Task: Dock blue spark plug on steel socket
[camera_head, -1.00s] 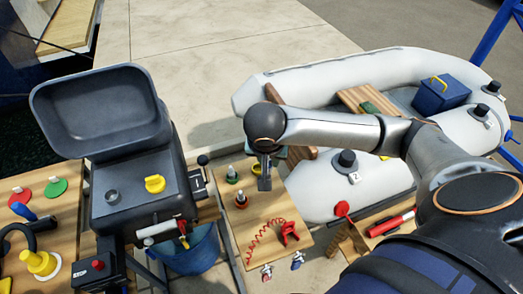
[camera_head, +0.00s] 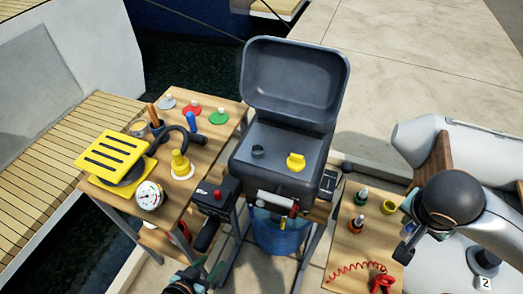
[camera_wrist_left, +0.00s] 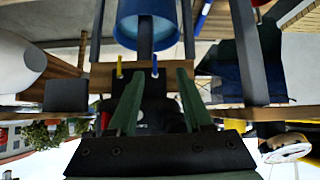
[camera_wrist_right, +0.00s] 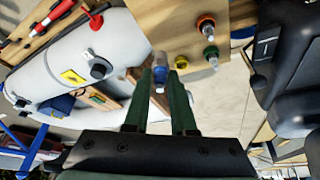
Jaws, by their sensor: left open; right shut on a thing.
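My right gripper (camera_wrist_right: 160,70) is shut on a small grey-blue plug (camera_wrist_right: 160,73), seen between its fingertips in the right wrist view; I take it for the blue spark plug. In the head view the right gripper (camera_head: 407,244) is at the right edge of a small wooden board (camera_head: 344,243). An orange-based plug (camera_head: 356,225) and a green-based plug (camera_head: 361,195) stand on this board, beside an empty yellow ring (camera_head: 390,206). A dark grey cylinder (camera_head: 257,152) stands on the black housing; I cannot tell if it is the steel socket. My left gripper (camera_wrist_left: 160,74) is open and empty.
A wooden table (camera_head: 208,151) at left holds a gauge (camera_head: 149,196) and several discs. A grey inflatable boat (camera_head: 445,268) is at right.

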